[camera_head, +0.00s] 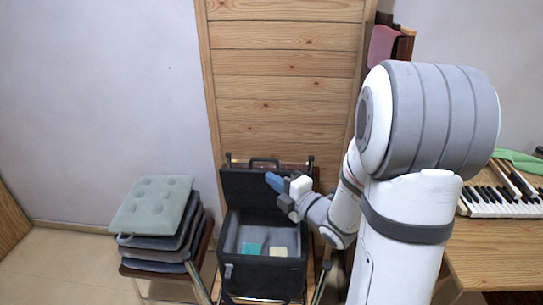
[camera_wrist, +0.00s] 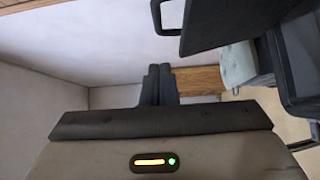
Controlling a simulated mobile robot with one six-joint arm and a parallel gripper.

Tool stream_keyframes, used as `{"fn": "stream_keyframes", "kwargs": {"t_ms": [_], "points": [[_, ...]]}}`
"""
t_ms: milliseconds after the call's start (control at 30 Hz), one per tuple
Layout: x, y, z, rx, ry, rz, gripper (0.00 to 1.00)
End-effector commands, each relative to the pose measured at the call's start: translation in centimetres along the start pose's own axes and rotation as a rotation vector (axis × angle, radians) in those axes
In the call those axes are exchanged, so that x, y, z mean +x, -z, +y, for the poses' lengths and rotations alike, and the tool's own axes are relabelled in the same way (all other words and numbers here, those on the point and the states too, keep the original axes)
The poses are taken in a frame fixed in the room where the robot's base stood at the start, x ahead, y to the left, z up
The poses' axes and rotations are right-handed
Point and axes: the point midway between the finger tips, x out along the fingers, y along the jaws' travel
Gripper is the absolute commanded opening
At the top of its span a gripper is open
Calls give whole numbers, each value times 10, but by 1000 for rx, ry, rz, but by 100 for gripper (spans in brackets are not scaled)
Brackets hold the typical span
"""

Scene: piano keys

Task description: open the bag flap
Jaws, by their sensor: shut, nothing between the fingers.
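The black bag (camera_head: 262,275) sits on a chair in the middle of the head view, its grey inside facing up. Its flap (camera_head: 240,188) stands raised at the back, with a handle on its top edge. In the wrist view the flap (camera_wrist: 225,22) shows at the upper right, and part of the bag body (camera_wrist: 297,65) at the right edge. My gripper (camera_head: 274,181) is shut and empty, in front of the flap in the head view; I cannot tell whether it touches. Its closed fingers also show in the wrist view (camera_wrist: 159,85), apart from the flap there.
A teal item (camera_head: 251,248) and a pale yellow item (camera_head: 278,252) lie inside the bag. A stack of cushions (camera_head: 155,205) on a chair stands at the left. A keyboard (camera_head: 505,203) lies on a wooden table (camera_head: 490,250) at the right. A wooden panel (camera_head: 285,90) rises behind the bag.

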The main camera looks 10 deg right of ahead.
Motion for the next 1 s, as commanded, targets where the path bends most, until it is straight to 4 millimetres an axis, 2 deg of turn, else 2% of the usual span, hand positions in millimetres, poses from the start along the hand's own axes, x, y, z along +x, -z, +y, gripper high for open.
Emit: {"fn": "stream_keyframes", "kwargs": {"t_ms": [100, 300, 567, 867, 1000], "points": [[26, 2, 2, 2, 1, 7, 0], [44, -19, 1, 1, 1, -1, 0], [53, -28, 0, 0, 0, 0, 0], [54, -27, 0, 1, 1, 1, 0], [62, -22, 2, 15, 16, 22, 0]]}}
